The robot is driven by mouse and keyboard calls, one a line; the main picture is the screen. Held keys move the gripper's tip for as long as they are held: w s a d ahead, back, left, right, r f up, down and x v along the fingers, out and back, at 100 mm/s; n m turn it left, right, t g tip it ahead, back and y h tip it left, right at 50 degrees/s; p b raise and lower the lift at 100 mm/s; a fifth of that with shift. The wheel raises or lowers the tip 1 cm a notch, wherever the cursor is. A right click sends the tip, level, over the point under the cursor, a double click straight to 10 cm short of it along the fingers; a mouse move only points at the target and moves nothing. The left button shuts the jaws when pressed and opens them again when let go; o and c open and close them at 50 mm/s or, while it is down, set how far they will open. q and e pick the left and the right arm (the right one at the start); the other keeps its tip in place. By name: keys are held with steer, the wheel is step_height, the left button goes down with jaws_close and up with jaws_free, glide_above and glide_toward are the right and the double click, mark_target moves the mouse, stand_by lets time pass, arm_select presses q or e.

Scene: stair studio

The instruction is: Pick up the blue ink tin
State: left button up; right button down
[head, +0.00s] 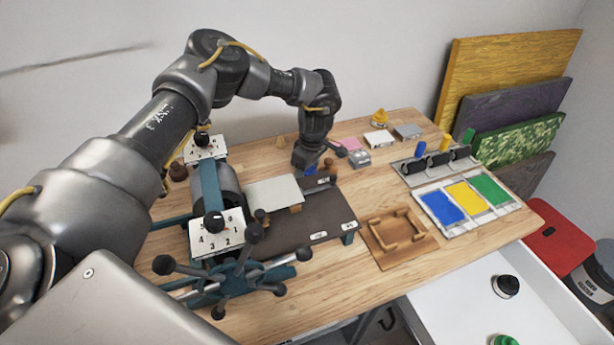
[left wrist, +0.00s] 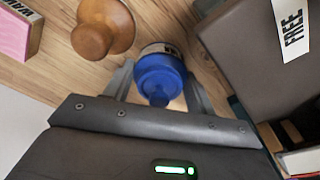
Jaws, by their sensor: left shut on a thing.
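The blue ink tin (left wrist: 160,76) sits between the two fingers of my left gripper (left wrist: 158,88) in the left wrist view, its blue top towards the camera and a pale label band on its side. The left gripper (head: 309,171) is shut on it. In the head view only a small blue patch of the tin (head: 309,170) shows beneath the gripper, at the back of the bench beside the press bed. I cannot tell whether the tin touches the bench. My right gripper is not in view.
A round wooden knob (left wrist: 101,27) stands close to the tin. The press (head: 225,215) fills the bench's left. Ink trays (head: 466,200) and a wooden frame (head: 400,238) lie to the right.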

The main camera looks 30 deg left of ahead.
arm_select(q)
steer(key=shift+c, duration=1.1)
steer(key=shift+r, duration=0.1)
